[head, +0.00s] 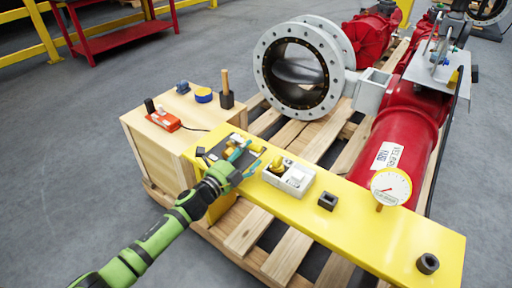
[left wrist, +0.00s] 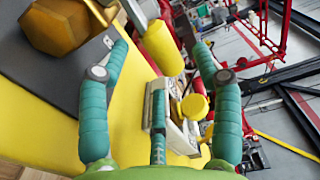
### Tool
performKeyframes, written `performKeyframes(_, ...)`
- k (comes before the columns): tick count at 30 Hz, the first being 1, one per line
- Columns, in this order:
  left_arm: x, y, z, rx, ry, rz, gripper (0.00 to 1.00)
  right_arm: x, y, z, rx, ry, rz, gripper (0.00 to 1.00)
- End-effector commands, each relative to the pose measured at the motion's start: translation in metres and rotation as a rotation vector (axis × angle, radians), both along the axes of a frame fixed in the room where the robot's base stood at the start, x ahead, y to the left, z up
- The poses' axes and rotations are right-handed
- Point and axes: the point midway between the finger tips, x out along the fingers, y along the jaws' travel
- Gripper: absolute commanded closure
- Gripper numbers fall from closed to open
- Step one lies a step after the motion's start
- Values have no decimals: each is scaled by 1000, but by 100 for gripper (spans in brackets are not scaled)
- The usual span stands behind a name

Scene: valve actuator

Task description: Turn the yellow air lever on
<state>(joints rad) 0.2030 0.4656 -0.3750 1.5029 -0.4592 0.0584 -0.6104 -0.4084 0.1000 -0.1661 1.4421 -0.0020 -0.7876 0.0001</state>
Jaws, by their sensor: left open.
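The yellow air lever (left wrist: 163,47) shows in the left wrist view as a thick yellow cylinder on a metal fitting, between and slightly beyond my left gripper's fingers. In the head view the yellow fitting (head: 233,141) sits on a dark plate at the left end of the yellow beam, partly hidden by my gripper. My left gripper (head: 246,156) is over this end of the beam. Its two teal fingers (left wrist: 161,60) are spread apart, and no contact with the lever is visible. My right gripper is not in view.
A white control box (head: 288,176) with a yellow knob stands right of my gripper on the yellow beam (head: 350,222). Black blocks and a round gauge (head: 390,187) are farther right. A wooden crate (head: 158,152) holds small tools at left. The red actuator (head: 405,135) is behind.

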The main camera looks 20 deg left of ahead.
Motion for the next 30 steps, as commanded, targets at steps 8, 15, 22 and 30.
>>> performKeyframes(8,33,-12,-1,-3,0,0,35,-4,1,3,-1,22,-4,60)
performKeyframes(15,37,-14,-1,-2,2,0,35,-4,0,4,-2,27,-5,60)
performKeyframes(22,37,-14,-1,-2,2,0,87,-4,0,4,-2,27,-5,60)
performKeyframes(30,37,-13,0,0,1,-3,100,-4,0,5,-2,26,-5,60)
